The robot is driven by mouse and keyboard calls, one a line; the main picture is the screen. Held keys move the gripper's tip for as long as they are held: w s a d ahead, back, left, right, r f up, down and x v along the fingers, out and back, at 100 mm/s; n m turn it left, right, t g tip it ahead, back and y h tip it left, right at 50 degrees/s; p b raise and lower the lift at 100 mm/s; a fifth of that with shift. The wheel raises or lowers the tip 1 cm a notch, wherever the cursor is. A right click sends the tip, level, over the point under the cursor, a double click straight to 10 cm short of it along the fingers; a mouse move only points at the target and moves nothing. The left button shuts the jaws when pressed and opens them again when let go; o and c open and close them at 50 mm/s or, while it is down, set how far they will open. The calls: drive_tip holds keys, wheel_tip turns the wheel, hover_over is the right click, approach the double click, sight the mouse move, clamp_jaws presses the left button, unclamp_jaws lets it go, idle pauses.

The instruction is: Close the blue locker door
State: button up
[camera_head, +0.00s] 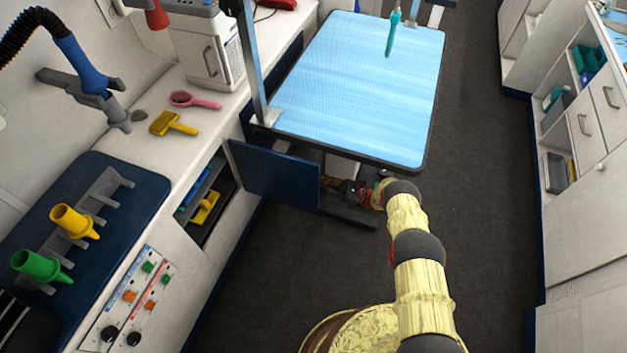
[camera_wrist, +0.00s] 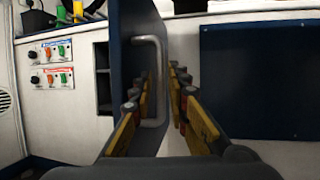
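The blue locker door (camera_head: 273,174) stands open, swung out from the locker (camera_head: 207,195) under the left counter. In the wrist view the door (camera_wrist: 125,50) is seen nearly edge-on, with a pale U-shaped handle (camera_wrist: 160,85) on its right face. My gripper (camera_wrist: 164,75) is open, its yellow-padded fingers reaching forward. The handle's bar appears between the fingers, nearer the left one, with a gap to the right one; contact cannot be told. In the head view my gripper (camera_head: 345,189) is beside the door's free edge, partly hidden under the table.
The blue-topped grooming table (camera_head: 362,85) overhangs my gripper. A yellow item (camera_head: 205,207) lies inside the locker. The wrist view shows a dark blue panel (camera_wrist: 262,80) at right and a control panel (camera_wrist: 50,62) at left. Dark floor (camera_head: 475,200) is clear on the right.

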drive_tip(key=shift+x, duration=0.8)
drive_tip(key=shift+c, duration=1.3)
clamp_jaws()
